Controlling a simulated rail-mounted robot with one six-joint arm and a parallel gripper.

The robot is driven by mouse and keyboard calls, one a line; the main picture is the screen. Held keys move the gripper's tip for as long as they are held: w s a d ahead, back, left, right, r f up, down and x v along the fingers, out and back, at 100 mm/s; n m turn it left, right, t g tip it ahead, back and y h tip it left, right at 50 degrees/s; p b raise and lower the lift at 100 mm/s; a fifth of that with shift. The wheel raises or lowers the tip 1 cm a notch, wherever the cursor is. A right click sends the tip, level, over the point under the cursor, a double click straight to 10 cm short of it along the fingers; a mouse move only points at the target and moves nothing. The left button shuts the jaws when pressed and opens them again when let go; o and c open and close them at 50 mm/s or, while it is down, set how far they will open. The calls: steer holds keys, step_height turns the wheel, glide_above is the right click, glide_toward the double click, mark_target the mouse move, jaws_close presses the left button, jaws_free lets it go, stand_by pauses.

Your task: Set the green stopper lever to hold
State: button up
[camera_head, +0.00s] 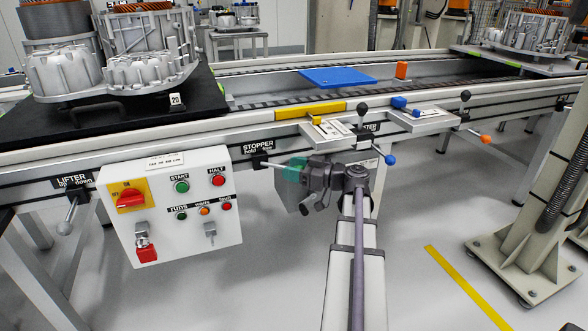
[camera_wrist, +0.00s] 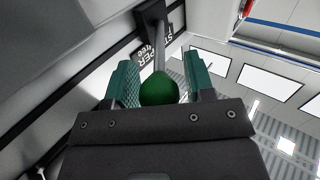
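The green stopper lever shows in the wrist view as a green ball knob (camera_wrist: 158,90) on a grey shaft (camera_wrist: 159,42) running up to the rail. In the head view its shaft (camera_head: 272,164) comes out under the STOPPER label (camera_head: 258,147), marked hold on the left and free on the right, and points to the right. My gripper (camera_head: 293,168) hides the knob there. In the wrist view my gripper (camera_wrist: 162,84) has its two teal fingers apart, one on each side of the knob. A narrow gap seems to show at the right finger; firm contact is not visible.
A white control box (camera_head: 170,205) with buttons hangs left of the lever. A blue-knobbed lever (camera_head: 389,159) and an orange-knobbed lever (camera_head: 485,139) stick out to the right. The conveyor rail (camera_head: 225,127) runs above.

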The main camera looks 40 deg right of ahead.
jaws_close()
